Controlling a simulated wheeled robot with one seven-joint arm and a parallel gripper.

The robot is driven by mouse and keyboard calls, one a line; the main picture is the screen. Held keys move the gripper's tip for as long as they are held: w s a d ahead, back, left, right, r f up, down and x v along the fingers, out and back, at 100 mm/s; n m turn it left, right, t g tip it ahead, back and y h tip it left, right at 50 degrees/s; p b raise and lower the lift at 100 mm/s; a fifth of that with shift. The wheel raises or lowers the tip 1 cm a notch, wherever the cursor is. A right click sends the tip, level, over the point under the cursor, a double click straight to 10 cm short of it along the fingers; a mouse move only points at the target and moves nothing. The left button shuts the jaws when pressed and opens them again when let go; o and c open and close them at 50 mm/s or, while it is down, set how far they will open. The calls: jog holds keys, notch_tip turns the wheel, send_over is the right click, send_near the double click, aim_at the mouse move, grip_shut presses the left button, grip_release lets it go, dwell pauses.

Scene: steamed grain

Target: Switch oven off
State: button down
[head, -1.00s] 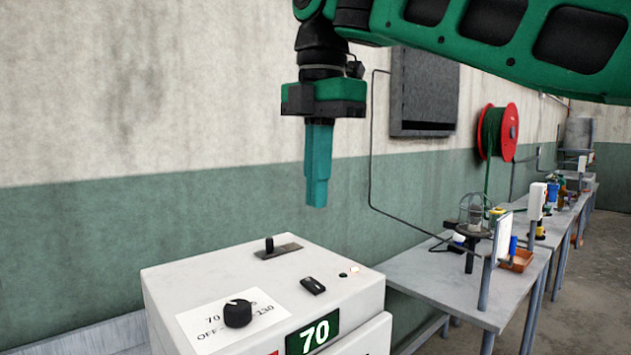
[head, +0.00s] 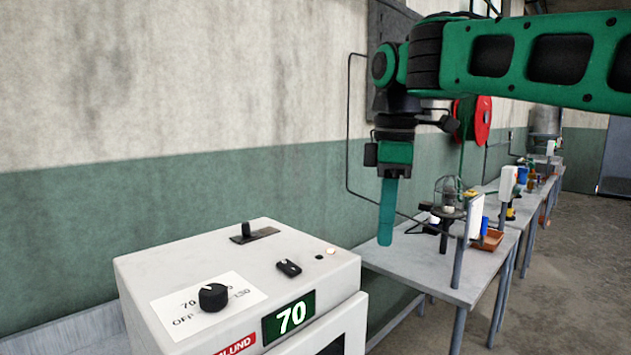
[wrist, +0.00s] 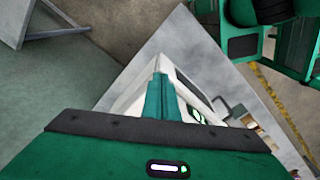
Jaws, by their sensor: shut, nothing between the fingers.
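The oven (head: 140,268) is a white box at the lower left of the head view. On its top are a black round knob (head: 213,297) on a white label marked 70, OFF and 130, a small black rocker switch (head: 288,268), a slotted lever (head: 248,232) and a glowing indicator light (head: 331,251). Its green display (head: 289,317) reads 70. My gripper (head: 386,240) is shut and empty, pointing down, to the right of the oven's top in the picture and apart from the controls. In the wrist view its teal fingers (wrist: 160,100) cover part of the white oven (wrist: 135,90).
A grey table (head: 425,265) stands right of the oven, with a caged lamp (head: 449,192), a white panel on a post (head: 474,207) and an orange tray (head: 489,240). A red hose reel (head: 481,120) hangs on the wall behind. Open floor lies to the right.

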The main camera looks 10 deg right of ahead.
jog(key=s+d+f+m, duration=0.7)
jog(key=d+f+m, duration=0.3)
jog(key=d+f, duration=0.25)
jog(key=s+d+f+m, duration=0.3)
jog(key=s+f+m, duration=0.2)
jog(key=s+f, duration=0.1)
jog(key=s+d+f+m, duration=0.3)
jog(key=s+f+m, duration=0.2)
jog(key=s+f, duration=0.2)
jog(key=shift+s, duration=0.3)
jog(key=shift+r, duration=0.1)
